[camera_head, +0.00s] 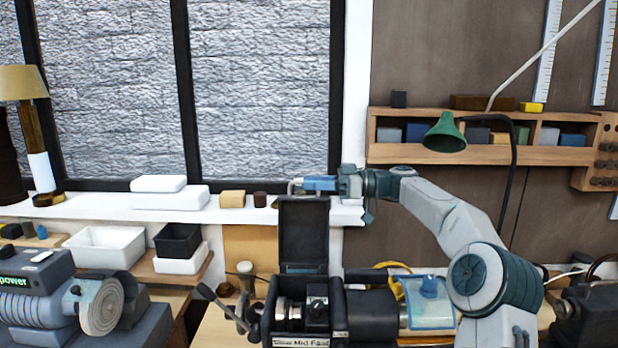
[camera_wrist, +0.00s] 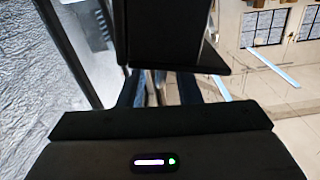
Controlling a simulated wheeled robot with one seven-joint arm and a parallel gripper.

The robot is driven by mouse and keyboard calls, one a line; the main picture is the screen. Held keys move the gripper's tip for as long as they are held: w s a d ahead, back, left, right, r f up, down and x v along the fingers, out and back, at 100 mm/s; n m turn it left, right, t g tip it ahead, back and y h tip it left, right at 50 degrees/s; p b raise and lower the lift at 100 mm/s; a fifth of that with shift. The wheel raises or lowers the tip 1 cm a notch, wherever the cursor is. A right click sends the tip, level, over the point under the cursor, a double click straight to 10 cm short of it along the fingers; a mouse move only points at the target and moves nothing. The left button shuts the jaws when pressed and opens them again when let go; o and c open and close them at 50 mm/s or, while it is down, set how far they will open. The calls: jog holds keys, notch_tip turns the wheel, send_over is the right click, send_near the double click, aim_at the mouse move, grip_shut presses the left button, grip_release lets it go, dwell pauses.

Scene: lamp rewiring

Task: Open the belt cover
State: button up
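The belt cover (camera_head: 303,236) is a dark, box-like lid that stands upright, swung up above the open belt housing (camera_head: 312,312) of the lathe. My gripper (camera_head: 308,184) is at the cover's top edge, reaching in from the right with its blue fingers level. In the wrist view the dark cover (camera_wrist: 168,32) fills the top middle, in front of my gripper (camera_wrist: 160,90). The two blue fingers look apart with a gap between them. The cover hides their tips, so I cannot tell whether they touch it.
The window (camera_head: 255,90) and its white sill (camera_head: 100,208) are close behind the cover. A green lamp (camera_head: 445,134) hangs at the right before a wooden shelf (camera_head: 480,153). A grinder (camera_head: 100,305) and trays (camera_head: 105,247) stand at the left.

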jog(key=shift+a, duration=0.7)
grip_shut()
jog(key=shift+f, duration=0.1)
